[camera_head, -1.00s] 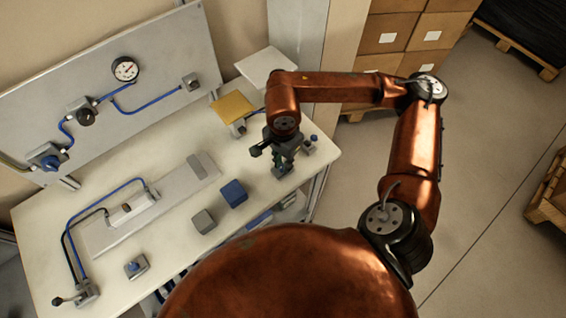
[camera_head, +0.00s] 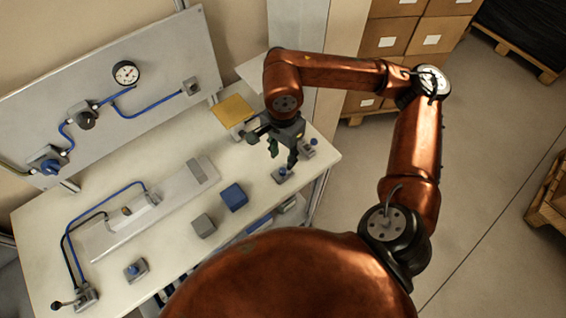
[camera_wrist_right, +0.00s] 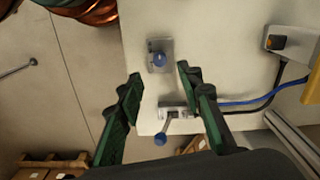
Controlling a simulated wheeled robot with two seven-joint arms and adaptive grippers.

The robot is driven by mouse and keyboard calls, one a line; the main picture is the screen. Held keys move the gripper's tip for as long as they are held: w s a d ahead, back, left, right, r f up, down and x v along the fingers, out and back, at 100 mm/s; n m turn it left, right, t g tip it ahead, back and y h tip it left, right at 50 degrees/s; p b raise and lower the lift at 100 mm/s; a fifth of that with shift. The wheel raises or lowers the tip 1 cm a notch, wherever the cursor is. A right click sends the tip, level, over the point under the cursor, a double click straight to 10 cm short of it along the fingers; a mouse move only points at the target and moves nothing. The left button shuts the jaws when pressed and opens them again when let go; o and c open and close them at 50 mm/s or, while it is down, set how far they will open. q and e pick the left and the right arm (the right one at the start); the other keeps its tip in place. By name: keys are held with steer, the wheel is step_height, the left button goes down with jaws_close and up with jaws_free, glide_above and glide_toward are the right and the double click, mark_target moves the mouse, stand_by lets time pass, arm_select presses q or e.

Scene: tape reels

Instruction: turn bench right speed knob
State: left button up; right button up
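A blue-topped knob on a grey base plate (camera_head: 283,174) sits at the right end of the white bench, near its front edge. It shows in the right wrist view (camera_wrist_right: 159,60) ahead of the fingertips. My right gripper (camera_head: 281,156) hangs over the bench just behind the knob in the head view. In the right wrist view my right gripper (camera_wrist_right: 160,76) has its two green fingers spread with nothing between them. Whether the fingertips touch the knob is not clear. A similar blue knob (camera_head: 135,268) stands at the left front of the bench. My left gripper is out of view.
A blue block (camera_head: 233,196) and a grey block (camera_head: 203,225) lie left of the gripper. A yellow plate (camera_head: 233,110) is behind. A gauge panel (camera_head: 150,65) stands at the back.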

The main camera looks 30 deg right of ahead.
steer(key=shift+r, duration=2.35)
